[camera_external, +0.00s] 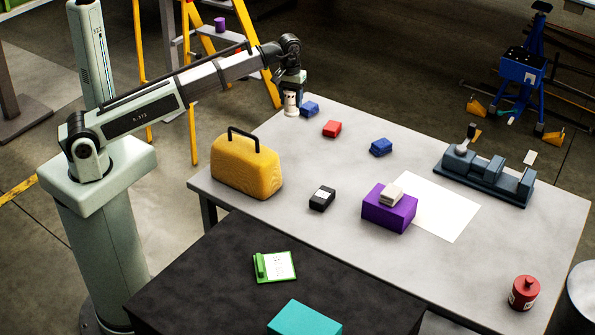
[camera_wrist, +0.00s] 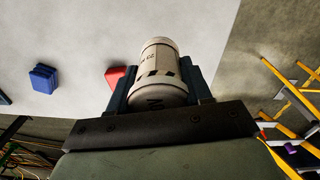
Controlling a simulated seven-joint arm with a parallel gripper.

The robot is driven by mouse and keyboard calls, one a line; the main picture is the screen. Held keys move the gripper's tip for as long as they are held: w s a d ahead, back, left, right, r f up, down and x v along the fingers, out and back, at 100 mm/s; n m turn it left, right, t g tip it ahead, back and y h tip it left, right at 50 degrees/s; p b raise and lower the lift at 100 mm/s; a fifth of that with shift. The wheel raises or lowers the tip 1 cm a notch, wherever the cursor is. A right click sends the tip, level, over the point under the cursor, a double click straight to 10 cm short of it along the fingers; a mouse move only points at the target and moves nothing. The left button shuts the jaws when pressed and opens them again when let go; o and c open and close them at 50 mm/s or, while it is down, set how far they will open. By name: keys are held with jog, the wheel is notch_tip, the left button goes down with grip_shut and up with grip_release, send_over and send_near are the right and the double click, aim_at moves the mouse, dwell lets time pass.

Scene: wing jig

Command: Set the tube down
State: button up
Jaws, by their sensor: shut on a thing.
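The tube (camera_external: 291,103) is a white cylinder with dark markings, held upright at the far left edge of the grey table (camera_external: 300,205). My gripper (camera_external: 291,91) is shut on it from above. In the wrist view the tube (camera_wrist: 160,72) sits between the two dark fingers of my gripper (camera_wrist: 160,85), with its free end showing past them. Whether the tube's bottom touches the table I cannot tell.
A blue block (camera_external: 310,109) lies close to the right of the tube, with a red block (camera_external: 332,128) and another blue block (camera_external: 381,147) beyond. A yellow case (camera_external: 246,170) stands nearer the front left. The table's far edge is close by.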

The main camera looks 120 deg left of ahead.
jog(key=shift+s+d+m, duration=0.65)
jog(key=shift+s+m, duration=0.75)
jog(key=shift+s, duration=0.9)
jog(key=shift+f, duration=5.1)
jog(key=shift+f, duration=0.1)
jog(key=o, duration=1.1)
jog(key=shift+o, duration=0.2)
notch_tip(320, 180, up, 12)
